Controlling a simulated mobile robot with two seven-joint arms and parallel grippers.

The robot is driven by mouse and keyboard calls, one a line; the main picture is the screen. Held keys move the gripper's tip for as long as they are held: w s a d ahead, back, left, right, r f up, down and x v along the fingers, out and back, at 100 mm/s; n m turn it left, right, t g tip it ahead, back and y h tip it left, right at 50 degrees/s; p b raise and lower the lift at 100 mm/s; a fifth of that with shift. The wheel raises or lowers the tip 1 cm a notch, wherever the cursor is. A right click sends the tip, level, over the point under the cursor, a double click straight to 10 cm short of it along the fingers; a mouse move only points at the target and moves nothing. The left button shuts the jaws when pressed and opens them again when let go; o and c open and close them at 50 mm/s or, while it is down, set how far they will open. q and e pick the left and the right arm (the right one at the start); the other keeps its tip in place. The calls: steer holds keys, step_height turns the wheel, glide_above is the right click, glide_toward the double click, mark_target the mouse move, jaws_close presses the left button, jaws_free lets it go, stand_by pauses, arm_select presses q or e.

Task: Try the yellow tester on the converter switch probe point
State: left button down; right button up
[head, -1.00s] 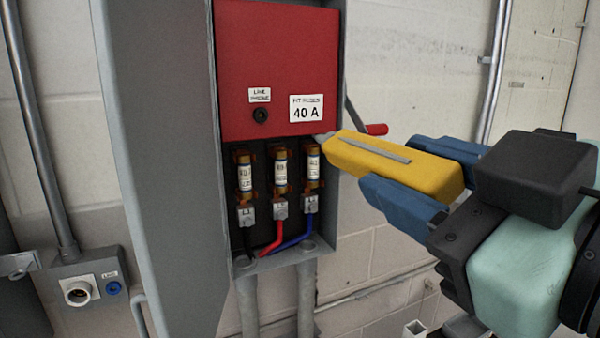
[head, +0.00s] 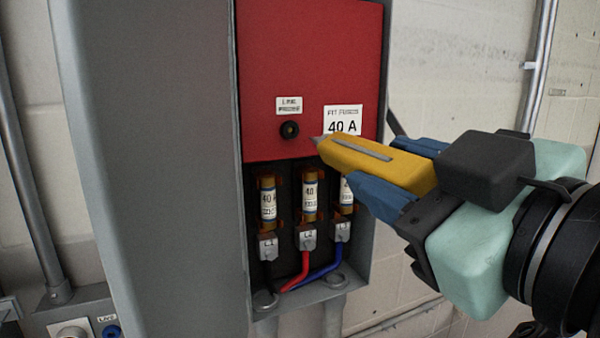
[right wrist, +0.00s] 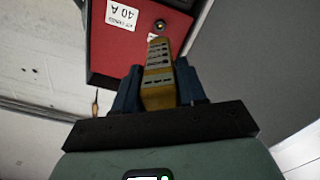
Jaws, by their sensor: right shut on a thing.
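The yellow tester (head: 378,165) is held between the blue fingers of my right gripper (head: 400,172). Its grey pointed tip points left, to the right of and a little below the black probe point (head: 289,129) on the red panel (head: 310,75). In the head view the tip looks apart from the probe point. In the right wrist view the tester (right wrist: 158,75) points at the panel, with the probe point (right wrist: 160,25) just beyond its end; I cannot tell the exact gap. My left gripper is not in view.
Below the panel are several fuses (head: 309,195) with black, red and blue (head: 322,272) wires. The open grey cabinet door (head: 150,170) stands at the left. A white label (head: 342,120) reads 40 A. A socket plate (head: 72,332) is at the lower left.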

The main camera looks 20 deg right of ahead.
mark_target(354, 155)
steer(key=shift+w+a, duration=0.2)
steer(key=shift+w, duration=2.3)
steer(key=shift+w+p, duration=0.4)
steer(key=shift+w, duration=0.15)
